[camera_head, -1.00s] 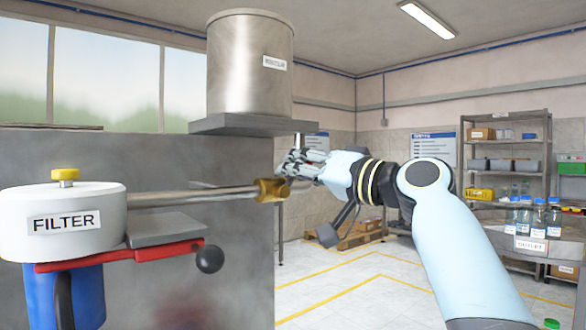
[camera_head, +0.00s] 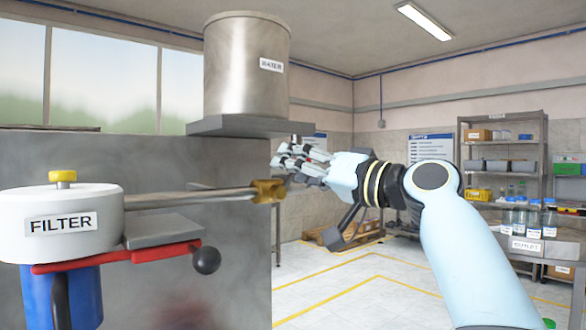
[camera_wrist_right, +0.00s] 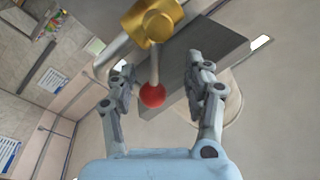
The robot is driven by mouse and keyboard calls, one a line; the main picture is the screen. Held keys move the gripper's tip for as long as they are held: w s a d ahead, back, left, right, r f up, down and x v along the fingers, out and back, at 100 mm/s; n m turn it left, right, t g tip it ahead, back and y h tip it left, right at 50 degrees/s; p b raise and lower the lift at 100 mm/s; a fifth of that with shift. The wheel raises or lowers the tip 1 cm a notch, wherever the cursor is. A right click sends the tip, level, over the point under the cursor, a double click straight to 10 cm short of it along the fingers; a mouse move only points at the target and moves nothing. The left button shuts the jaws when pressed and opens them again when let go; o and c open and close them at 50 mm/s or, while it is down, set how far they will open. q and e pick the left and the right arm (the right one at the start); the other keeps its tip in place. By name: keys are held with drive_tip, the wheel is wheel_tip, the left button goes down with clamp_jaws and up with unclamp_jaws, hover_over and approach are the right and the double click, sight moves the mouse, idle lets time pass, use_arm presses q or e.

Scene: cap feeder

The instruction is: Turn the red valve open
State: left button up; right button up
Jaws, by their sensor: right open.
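The brass valve (camera_head: 268,191) sits at the end of a steel pipe, below the tank's shelf. In the right wrist view, the valve body (camera_wrist_right: 158,22) is gold, and a thin lever hangs from it with a red ball knob (camera_wrist_right: 152,95). My right gripper (camera_head: 280,155) is open beside the brass valve in the head view. In the wrist view, the red knob appears between the spread fingers of the right gripper (camera_wrist_right: 160,72); I see no finger closed on it. Contact cannot be told. My left gripper is not in view.
The white filter housing (camera_head: 62,222) stands at the left, with a red handle (camera_head: 115,257) and black knob (camera_head: 206,260) below it. A steel tank (camera_head: 247,70) stands on a grey shelf (camera_head: 250,127) above the valve. Racks with bins and bottles (camera_head: 525,215) are at the right.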

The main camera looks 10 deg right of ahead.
drive_tip(key=v, duration=1.1)
drive_tip(key=shift+w, duration=0.1)
drive_tip(key=shift+c, duration=0.3)
